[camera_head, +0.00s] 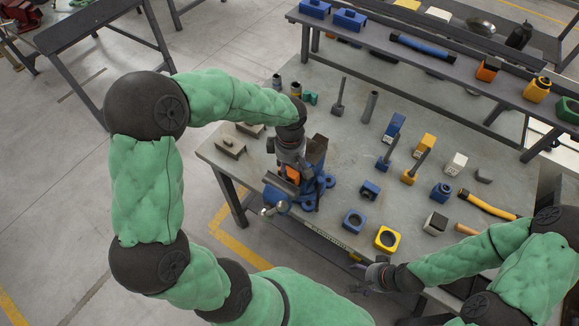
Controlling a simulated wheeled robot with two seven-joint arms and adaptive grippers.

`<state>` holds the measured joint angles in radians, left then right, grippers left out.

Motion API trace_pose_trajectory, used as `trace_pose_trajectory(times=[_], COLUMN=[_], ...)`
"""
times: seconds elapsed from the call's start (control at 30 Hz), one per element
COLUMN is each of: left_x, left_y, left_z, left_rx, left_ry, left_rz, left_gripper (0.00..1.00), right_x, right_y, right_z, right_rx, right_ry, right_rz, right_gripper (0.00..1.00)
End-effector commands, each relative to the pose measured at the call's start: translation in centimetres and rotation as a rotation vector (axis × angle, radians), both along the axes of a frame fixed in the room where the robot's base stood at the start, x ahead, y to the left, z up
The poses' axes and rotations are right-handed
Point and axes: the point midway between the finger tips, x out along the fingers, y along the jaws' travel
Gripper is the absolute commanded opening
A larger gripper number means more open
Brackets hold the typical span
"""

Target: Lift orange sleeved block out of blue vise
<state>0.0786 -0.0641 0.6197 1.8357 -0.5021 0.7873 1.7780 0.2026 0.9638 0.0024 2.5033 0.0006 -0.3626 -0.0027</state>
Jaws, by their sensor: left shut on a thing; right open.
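The blue vise (308,193) stands at the left front edge of the grey workbench. The orange sleeved block (293,174) shows as a small orange patch at the vise jaws, mostly hidden by my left gripper. My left gripper (291,163) comes down from above and is shut on the block. I cannot tell whether the block is clear of the jaws. My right gripper (369,274) is open and empty, low at the bench's front edge, well to the right of the vise.
On the workbench (330,140), a blue square ring (354,221) and a yellow square ring (388,239) lie right of the vise. Several blue and yellow tools stand further right. A yellow-handled hammer (488,204) lies near the right. A raised shelf (400,48) runs along the back.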

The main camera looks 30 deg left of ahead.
Motion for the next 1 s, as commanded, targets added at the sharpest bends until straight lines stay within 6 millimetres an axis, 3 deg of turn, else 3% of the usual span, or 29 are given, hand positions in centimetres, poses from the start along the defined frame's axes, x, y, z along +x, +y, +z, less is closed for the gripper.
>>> trace_pose_trajectory(times=[0.37,1.0], left_x=[0.1,0.1], left_y=[0.0,0.0], left_z=[0.3,3.5], left_rx=[0.000,0.000], left_ry=[-0.002,-0.002], left_rz=[0.000,0.001], left_gripper=[0.00,0.00], right_x=[0.0,0.0], right_y=[0.0,0.0], right_z=[0.1,2.0], right_rx=[0.000,0.000], right_ry=[0.000,0.000], right_rz=[0.000,0.000], right_gripper=[0.74,0.74])
